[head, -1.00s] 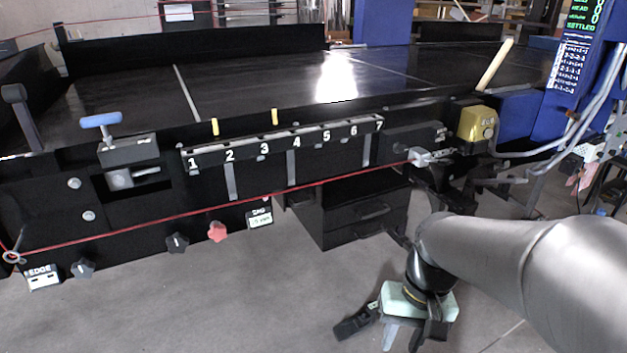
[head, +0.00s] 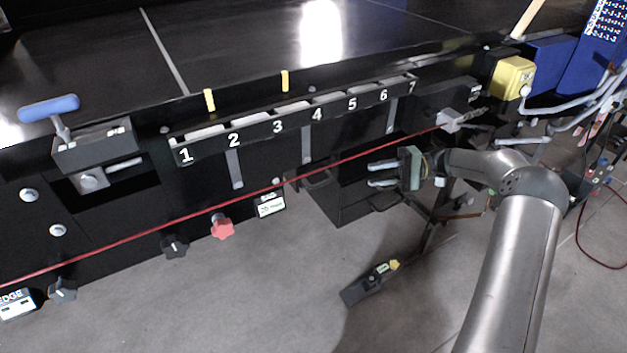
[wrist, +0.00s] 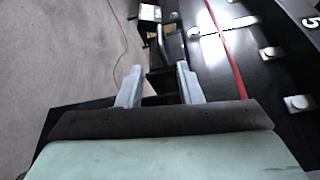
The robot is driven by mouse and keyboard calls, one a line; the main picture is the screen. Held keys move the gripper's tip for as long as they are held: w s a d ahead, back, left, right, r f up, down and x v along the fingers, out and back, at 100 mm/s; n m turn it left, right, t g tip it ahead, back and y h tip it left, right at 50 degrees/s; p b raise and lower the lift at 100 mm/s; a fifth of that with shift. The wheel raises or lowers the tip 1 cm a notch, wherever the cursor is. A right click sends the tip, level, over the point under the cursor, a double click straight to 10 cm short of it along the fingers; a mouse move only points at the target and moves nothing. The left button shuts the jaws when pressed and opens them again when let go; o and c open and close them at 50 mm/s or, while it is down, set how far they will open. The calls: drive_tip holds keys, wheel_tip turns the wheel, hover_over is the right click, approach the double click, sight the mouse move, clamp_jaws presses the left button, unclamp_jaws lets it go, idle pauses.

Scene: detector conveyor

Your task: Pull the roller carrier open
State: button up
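No part is labelled as the roller carrier, and I cannot tell for certain which part it is. A black drawer-like unit (head: 345,205) with bar handles hangs under the conveyor's front side, partly hidden behind my gripper. My gripper (head: 371,175) is in front of this unit, below the red cord, with its fingers pointing left. In the wrist view my gripper (wrist: 158,82) has its two pale fingers apart with nothing held between them. A dark bar handle (wrist: 162,42) shows beyond the fingertips, apart from them.
A red cord (head: 215,206) runs along the conveyor front above my gripper. A numbered rail (head: 262,128), a blue-handled lever (head: 50,108), a red knob (head: 222,227) and a yellow box (head: 511,77) are on the front side. The floor in front is clear except for a black pedal-like object (head: 366,285).

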sight(317, 185)
drive_tip(key=p+x, duration=0.3)
drive_tip(key=x, duration=1.3)
drive_tip(key=shift+a+p, duration=0.35)
drive_tip(key=shift+c, duration=0.3)
clamp_jaws()
drive_tip(key=shift+s+d+f, duration=0.1)
